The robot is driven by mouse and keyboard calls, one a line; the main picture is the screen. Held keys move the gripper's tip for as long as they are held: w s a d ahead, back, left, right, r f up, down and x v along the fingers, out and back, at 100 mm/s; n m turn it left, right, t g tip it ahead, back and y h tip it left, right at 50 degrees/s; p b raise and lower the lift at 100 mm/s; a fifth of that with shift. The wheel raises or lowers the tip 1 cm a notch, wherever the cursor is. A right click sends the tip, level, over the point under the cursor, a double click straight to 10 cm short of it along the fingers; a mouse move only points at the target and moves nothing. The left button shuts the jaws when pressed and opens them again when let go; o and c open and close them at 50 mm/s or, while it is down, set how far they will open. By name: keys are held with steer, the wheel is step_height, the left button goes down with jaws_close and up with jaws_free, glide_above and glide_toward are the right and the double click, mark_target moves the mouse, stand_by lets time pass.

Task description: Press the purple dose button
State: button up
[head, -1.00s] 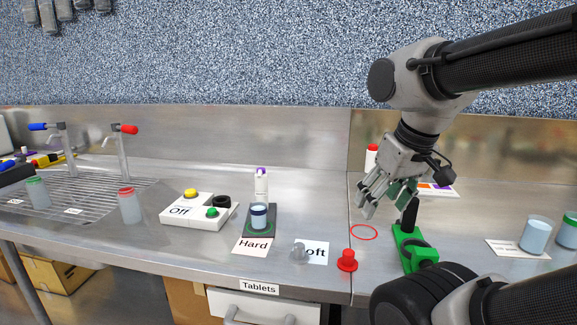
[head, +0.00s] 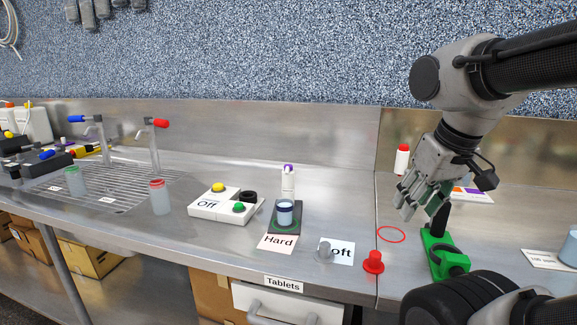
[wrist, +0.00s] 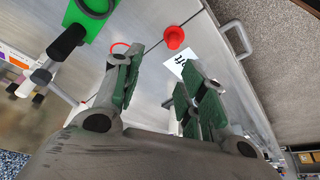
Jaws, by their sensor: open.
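The purple dose button (head: 288,167) is the small purple top of a white upright dispenser (head: 288,184) near the middle of the steel bench. A cup with a dark blue band (head: 284,212) stands in front of it on a dark base with a green ring. My gripper (head: 412,203) is open and empty, well to the right of the dispenser, above the bench beside the green stand. In the wrist view its open fingers (wrist: 163,80) have nothing between them, and I cannot make out the purple button there.
A white switch box (head: 222,205) with yellow and green buttons sits left of the dispenser. The green stand (head: 447,262) is below my gripper. A red-capped bottle (head: 402,159) stands behind.

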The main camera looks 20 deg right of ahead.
jaws_close()
stand_by(1.1)
